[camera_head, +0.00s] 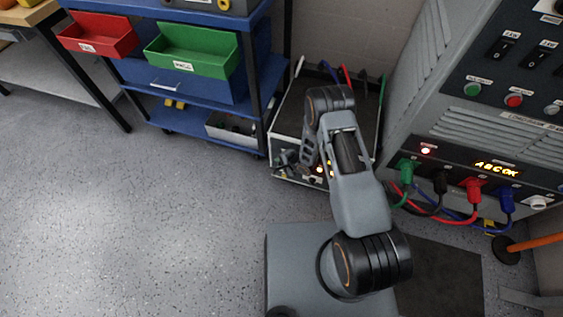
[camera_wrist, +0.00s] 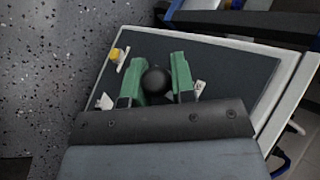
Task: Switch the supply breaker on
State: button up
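A black ball knob (camera_wrist: 156,82) stands out from the dark front panel (camera_wrist: 230,68) of a low box. My gripper (camera_wrist: 158,72) has its two green fingers on either side of the knob. The fingers are apart and the knob fills the gap, but I cannot tell whether they press on it. In the head view my gripper (camera_head: 298,167) is at the front of the box (camera_head: 287,124), and my arm hides much of it. Whether the knob belongs to the supply breaker is not readable.
A grey cabinet (camera_head: 432,112) at right carries black switches, a lit red lamp (camera_head: 425,150) and a display (camera_head: 497,168). Green, black, red (camera_head: 473,186) and blue plugs sit in its lower row. A blue cart (camera_head: 205,130) with bins stands left. The floor at left is clear.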

jog(key=o, duration=0.4)
jog(key=shift+o, duration=0.2)
jog(key=p+v, duration=0.4)
jog(key=v, duration=0.9)
jog(key=shift+d+r, duration=0.2)
jog(key=shift+r, duration=0.05)
jog(key=shift+s, duration=0.1)
